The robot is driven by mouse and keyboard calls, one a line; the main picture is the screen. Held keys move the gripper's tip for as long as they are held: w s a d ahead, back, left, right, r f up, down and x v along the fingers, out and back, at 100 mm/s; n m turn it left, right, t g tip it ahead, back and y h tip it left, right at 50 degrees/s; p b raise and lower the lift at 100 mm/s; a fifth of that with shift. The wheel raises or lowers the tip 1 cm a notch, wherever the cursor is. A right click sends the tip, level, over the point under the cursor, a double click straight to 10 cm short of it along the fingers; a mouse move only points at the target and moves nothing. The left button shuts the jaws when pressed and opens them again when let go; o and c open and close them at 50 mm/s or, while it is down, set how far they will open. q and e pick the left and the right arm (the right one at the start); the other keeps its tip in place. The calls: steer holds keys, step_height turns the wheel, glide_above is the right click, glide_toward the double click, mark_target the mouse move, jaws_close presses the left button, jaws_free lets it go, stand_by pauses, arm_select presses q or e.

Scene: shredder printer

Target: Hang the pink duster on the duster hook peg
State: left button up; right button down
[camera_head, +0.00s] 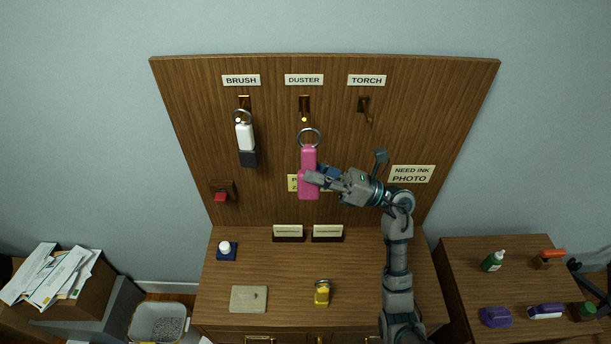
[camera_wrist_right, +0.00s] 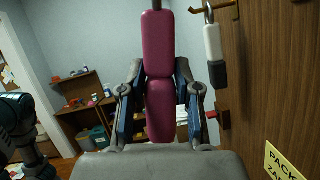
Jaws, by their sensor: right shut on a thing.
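The pink duster (camera_head: 308,157) hangs upright in my right gripper (camera_head: 316,178), its metal ring (camera_head: 309,137) at the top. The duster hook peg (camera_head: 304,108) sits under the DUSTER label, and the ring appears just below it in the head view, apart from it. In the right wrist view, the gripper's two fingers (camera_wrist_right: 160,95) close on the pink duster (camera_wrist_right: 157,50) from both sides. The ring is out of that view. My left gripper is not in view.
A white and black brush (camera_head: 245,138) hangs on the left peg, and it also shows in the right wrist view (camera_wrist_right: 213,45). The torch peg (camera_head: 364,105) is empty. A yellow torch-like item (camera_head: 322,293) stands on the desk (camera_head: 280,270) below.

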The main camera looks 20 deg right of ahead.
steer(key=shift+w+d+f, duration=0.2)
steer(key=shift+w+d, duration=0.4)
steer(key=shift+w, duration=0.1)
steer(key=w+a, duration=0.2)
steer(key=a, duration=0.1)
steer(key=shift+w+a+r+b, duration=0.1)
steer(key=shift+w+b, duration=0.2)
steer(key=shift+b, duration=0.1)
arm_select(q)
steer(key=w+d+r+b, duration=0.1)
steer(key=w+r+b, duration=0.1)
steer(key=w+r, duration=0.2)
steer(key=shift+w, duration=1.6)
arm_select(e)
steer(key=w+d+f, duration=0.1)
steer(key=w+d, duration=0.2)
steer(key=w, duration=0.2)
steer(key=shift+f, duration=0.25)
